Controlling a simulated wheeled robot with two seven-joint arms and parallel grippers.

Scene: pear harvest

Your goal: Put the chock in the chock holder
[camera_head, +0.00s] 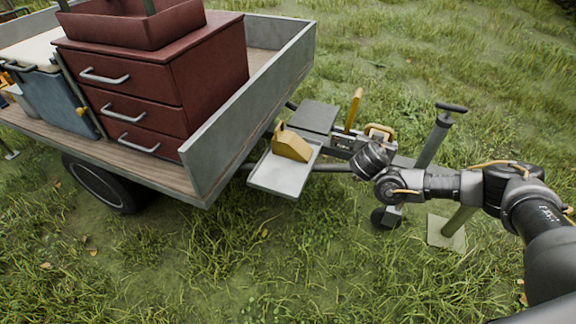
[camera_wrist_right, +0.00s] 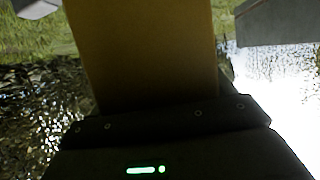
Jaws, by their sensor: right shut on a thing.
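The yellow chock (camera_head: 291,145) is a wedge-shaped block at the upper part of the pale grey metal tray (camera_head: 284,178), which looks like the chock holder, beside the trailer's front corner. I cannot tell whether the chock rests on the tray or hangs just above it. My right gripper (camera_head: 318,146) reaches in from the right and is shut on the chock. In the right wrist view the chock (camera_wrist_right: 145,50) fills the upper middle, directly in front of the gripper body. The bright surface at the right there is probably the tray. My left gripper is out of view.
The trailer's grey side wall (camera_head: 255,110) rises left of the tray, with a red drawer cabinet (camera_head: 150,80) on its bed. A yellow lever (camera_head: 353,110) and a jack post (camera_head: 440,130) stand near my right arm. Open grass lies in front.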

